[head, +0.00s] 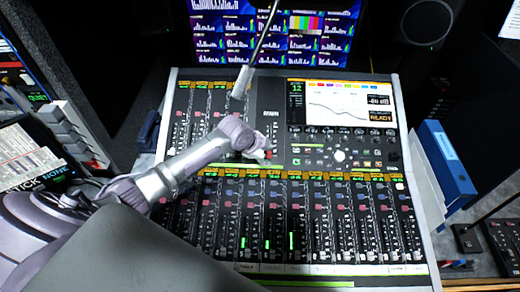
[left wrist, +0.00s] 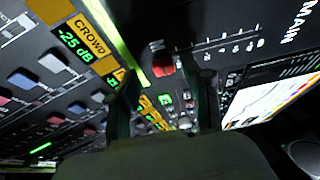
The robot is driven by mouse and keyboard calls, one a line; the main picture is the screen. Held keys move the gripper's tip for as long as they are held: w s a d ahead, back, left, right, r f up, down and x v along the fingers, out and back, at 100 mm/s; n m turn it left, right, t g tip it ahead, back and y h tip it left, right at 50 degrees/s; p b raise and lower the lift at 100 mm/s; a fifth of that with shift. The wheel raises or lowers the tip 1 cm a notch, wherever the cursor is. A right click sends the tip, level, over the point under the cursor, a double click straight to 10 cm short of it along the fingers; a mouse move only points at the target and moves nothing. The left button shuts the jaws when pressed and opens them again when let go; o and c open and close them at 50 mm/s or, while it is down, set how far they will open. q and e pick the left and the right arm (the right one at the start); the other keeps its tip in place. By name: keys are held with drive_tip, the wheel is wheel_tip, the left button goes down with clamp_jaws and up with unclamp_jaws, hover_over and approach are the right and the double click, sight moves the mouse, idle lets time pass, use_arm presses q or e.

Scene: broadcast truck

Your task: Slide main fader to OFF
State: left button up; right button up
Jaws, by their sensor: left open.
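The main fader knob (left wrist: 162,65) is a red cap in the left wrist view. It sits at the end of its slot farther from the MAIN label (left wrist: 291,22). In the head view my left gripper (head: 262,154) is low over the middle of the mixing console (head: 280,170), and hides the knob there. My right gripper is not in view.
A microphone (head: 241,82) on a thin boom hangs above the console's upper left. A console screen (head: 338,100) lies right of the gripper. Rows of channel faders (head: 300,235) fill the front. A blue binder (head: 446,160) stands at the right.

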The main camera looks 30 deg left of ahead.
use_arm(q)
drive_tip(key=v, duration=1)
drive_tip(key=shift+s+r, duration=0.2)
drive_tip(key=shift+r, duration=0.05)
